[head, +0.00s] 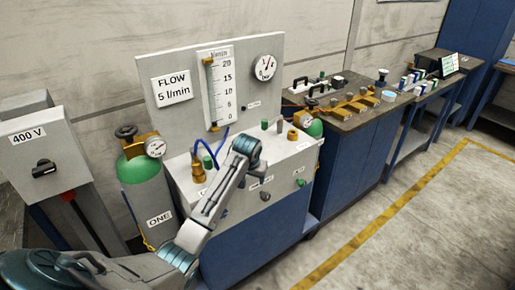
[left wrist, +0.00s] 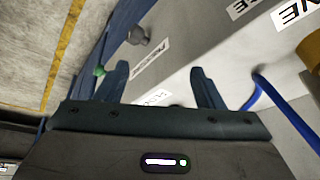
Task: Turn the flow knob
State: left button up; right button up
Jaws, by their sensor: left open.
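A grey panel cabinet (head: 290,158) carries a board with a flow gauge (head: 219,85) and a "FLOW 5 l/min" sign (head: 173,88). Its front face has a dark grey knob (head: 265,196) and a green knob (head: 301,183). I cannot read which is the flow knob. In the left wrist view, a grey knob (left wrist: 138,36) and a green knob (left wrist: 100,71) show beyond my left gripper (left wrist: 158,80). That gripper is open and empty, its fingers apart from both knobs. In the head view its arm ends in front of the cabinet, hiding part of the face.
A green gas cylinder (head: 146,180) stands left of the cabinet, beside a 400 V switch box (head: 43,152). Blue hoses (head: 208,150) and brass fittings are on the cabinet top. A bench (head: 350,120) with tools is to the right. The floor at right is clear.

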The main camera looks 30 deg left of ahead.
pick_arm(q)
jog(key=w+a+r+n, duration=0.2)
jog(key=w+a+r, duration=0.4)
jog(key=w+r, duration=0.4)
jog(key=x, duration=0.2)
jog(key=p+x, duration=0.1)
jog(key=x, duration=0.2)
jog(key=p+x, duration=0.1)
jog(key=x, duration=0.1)
jog(key=shift+s+f, duration=0.35)
jog(key=shift+x, duration=0.85)
jog(key=shift+d+f, duration=0.1)
pick_arm(e)
notch_tip(320, 180, up, 2)
jog(key=shift+w+r, duration=0.1)
jog(key=shift+r, duration=0.05)
pick_arm(q)
jog(key=shift+c, duration=0.6)
jog(key=c, duration=0.9)
jog(key=shift+o, duration=0.2)
pick_arm(e)
jog(key=shift+d, duration=0.15)
